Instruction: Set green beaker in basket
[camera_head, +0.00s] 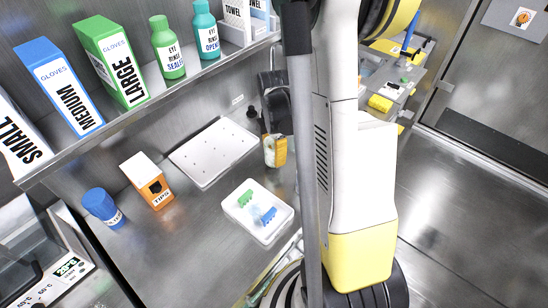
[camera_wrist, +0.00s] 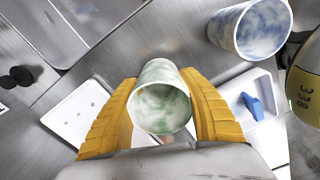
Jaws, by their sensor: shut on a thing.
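The green beaker (camera_wrist: 162,103), white with green mottling, is between the two yellow fingers of my gripper (camera_wrist: 163,112) in the wrist view. The fingers are shut on its sides, and its round end faces the camera. In the head view, a small pale and yellow shape beside my arm looks like the beaker and a finger, partly hidden. No basket can be made out in either view.
A blue-mottled beaker (camera_wrist: 250,28) is close on the right. A white tray (camera_head: 281,231) holds a green and a blue piece. A perforated white board (camera_head: 205,165), an orange tips box (camera_head: 150,182) and a blue-capped jar (camera_head: 102,206) are on the bench, under a shelf (camera_head: 150,98).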

